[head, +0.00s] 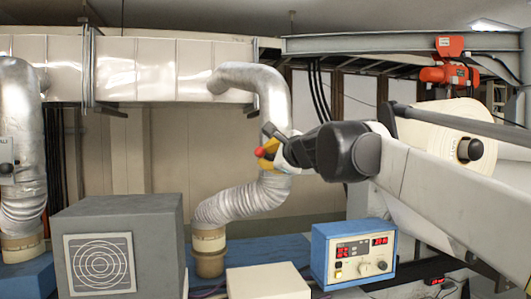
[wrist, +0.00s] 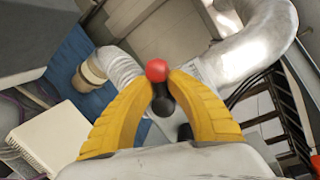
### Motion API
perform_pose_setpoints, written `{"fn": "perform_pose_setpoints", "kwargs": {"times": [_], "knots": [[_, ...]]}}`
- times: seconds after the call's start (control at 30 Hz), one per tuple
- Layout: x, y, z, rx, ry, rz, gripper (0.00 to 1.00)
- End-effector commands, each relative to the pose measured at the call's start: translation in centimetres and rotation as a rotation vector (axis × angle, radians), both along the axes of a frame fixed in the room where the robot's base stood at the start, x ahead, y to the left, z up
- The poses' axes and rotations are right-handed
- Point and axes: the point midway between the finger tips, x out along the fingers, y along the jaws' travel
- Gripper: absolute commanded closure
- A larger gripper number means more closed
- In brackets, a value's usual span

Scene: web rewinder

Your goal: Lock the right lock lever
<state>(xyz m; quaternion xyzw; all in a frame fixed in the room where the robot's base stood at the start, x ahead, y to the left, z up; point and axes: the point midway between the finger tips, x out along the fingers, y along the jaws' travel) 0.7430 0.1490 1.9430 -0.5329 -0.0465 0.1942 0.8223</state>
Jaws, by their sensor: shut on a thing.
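The lock lever shows in the wrist view as a red ball knob (wrist: 157,70) on a black shaft (wrist: 162,104). My gripper (wrist: 160,80) has its two yellow fingers closed in around the lever from both sides, near the base of the knob. In the head view the red knob (head: 260,152) shows in front of the yellow fingers of my gripper (head: 268,160). The lever's pivot and the rest of the lock are hidden behind my gripper and wrist, so I cannot tell its exact angle.
A silver duct (head: 262,195) runs down behind my gripper. A grey box (head: 120,240), a white box (head: 267,283) and a blue control unit (head: 352,254) stand below. A white roll (head: 452,135) is at the right. The space left of my gripper looks free.

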Motion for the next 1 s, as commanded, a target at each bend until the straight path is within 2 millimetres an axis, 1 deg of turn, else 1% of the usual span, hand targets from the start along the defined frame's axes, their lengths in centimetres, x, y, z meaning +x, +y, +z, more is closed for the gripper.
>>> {"fn": "perform_pose_setpoints", "kwargs": {"times": [0.3, 0.5, 0.7, 1.0], "knots": [[-0.1, 0.4, -0.9, -0.283, -0.056, 0.004, 1.0], [-0.1, 0.5, -1.4, -0.428, -0.086, 0.003, 1.0], [-0.1, 0.4, -1.7, -0.529, -0.105, 0.003, 1.0], [-0.1, 0.3, -1.9, -0.596, -0.118, 0.002, 1.0]]}}
